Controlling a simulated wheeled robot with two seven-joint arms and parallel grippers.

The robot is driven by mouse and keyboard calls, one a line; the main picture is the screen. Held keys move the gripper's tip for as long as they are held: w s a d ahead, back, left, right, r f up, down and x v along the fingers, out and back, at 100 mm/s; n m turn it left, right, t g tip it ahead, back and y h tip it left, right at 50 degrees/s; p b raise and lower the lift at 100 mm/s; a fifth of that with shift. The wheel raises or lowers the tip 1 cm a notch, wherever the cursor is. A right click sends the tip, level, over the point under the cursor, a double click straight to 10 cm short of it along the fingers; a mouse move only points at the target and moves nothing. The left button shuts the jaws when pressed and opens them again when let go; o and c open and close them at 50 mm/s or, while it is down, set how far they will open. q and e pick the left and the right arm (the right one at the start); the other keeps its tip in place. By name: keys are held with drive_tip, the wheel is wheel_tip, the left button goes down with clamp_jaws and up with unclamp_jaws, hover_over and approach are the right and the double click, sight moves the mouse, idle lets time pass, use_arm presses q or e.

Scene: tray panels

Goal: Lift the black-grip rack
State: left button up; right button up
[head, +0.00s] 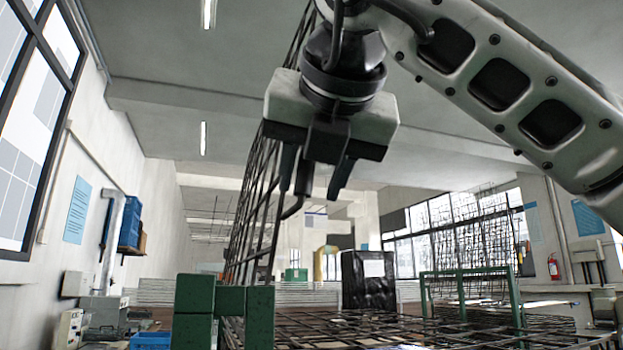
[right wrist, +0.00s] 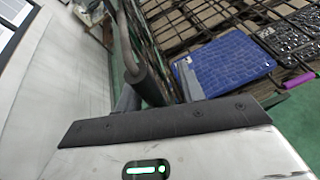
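The wire rack (head: 258,200) stands as a tall dark mesh, steeply upright, left of and behind my right gripper (head: 312,188) in the head view. A bent black grip (head: 303,180) runs from the mesh up between the gripper's two fingers. In the right wrist view the black grip (right wrist: 142,62) is a thick dark tube between the fingers of my right gripper (right wrist: 158,90). The fingers stand apart, with a gap visible beside the grip, so the gripper looks open around it. My left gripper is not in view.
A purple grip (right wrist: 299,80) and a blue panel (right wrist: 226,66) lie at the right in the wrist view. Green framing (head: 194,294) stands at the front. A flat wire mesh (head: 400,330) spreads at lower right, near a green-framed rack (head: 516,300). A black-wrapped box (head: 368,290) stands behind.

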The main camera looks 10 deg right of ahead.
drive_tip(key=b+v, duration=0.1)
drive_tip(key=v, duration=1.4)
drive_tip(key=shift+s+r, duration=0.1)
